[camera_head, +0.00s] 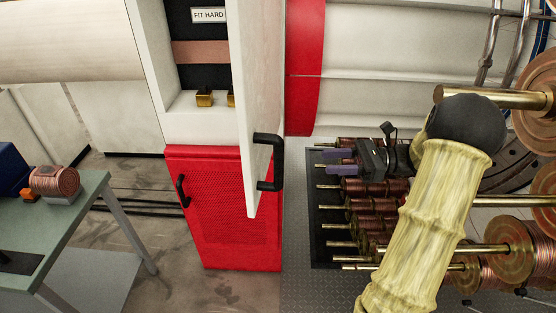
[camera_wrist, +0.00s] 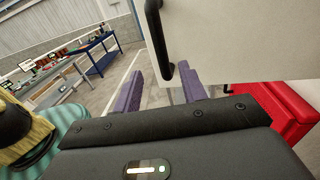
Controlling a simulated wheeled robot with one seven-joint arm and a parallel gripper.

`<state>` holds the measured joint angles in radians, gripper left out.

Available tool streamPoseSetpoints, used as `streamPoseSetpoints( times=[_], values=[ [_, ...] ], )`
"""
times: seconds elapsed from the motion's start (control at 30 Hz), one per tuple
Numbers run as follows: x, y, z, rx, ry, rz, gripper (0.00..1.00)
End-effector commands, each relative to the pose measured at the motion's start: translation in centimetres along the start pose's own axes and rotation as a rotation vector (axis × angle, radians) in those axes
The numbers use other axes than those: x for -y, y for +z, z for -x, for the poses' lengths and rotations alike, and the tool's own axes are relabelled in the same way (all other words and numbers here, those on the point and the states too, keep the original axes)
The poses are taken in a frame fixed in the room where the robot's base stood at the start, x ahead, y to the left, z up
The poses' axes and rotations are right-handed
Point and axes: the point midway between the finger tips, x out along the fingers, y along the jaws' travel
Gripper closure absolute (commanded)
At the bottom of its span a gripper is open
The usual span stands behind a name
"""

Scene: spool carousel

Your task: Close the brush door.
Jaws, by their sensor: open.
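The brush door (camera_head: 258,70) is a white panel that stands open, swung out from the white cabinet and seen at a steep angle. A black bar handle (camera_head: 270,162) is on its right-hand face, near the lower edge. In the wrist view the door (camera_wrist: 235,40) fills the upper right, with its handle (camera_wrist: 158,38) at its left edge. My gripper (camera_head: 322,161) is open and empty, with purple fingers pointing left toward the handle. In the wrist view the handle is just beyond and between the fingertips (camera_wrist: 163,80). They look apart from it.
The open compartment (camera_head: 200,75) holds brass blocks (camera_head: 205,97) under a "FIT HARD" label. A red lower cabinet (camera_head: 225,205) is below. A rack of copper spools (camera_head: 375,205) lies beneath my arm. A green-topped bench (camera_head: 75,210) stands left, with bare floor between.

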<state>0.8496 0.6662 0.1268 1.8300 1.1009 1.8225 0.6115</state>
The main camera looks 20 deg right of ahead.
Motion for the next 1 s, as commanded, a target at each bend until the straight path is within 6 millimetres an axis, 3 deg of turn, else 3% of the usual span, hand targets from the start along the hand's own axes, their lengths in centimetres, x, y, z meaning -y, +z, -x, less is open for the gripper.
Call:
streamPoseSetpoints(
  times=[0.7,1.0],
  values=[
    [0.0,0.3,-12.4,0.000,0.001,-0.002,0.58],
    [0.0,0.0,-13.8,-0.001,-0.002,0.000,0.58]
  ],
)
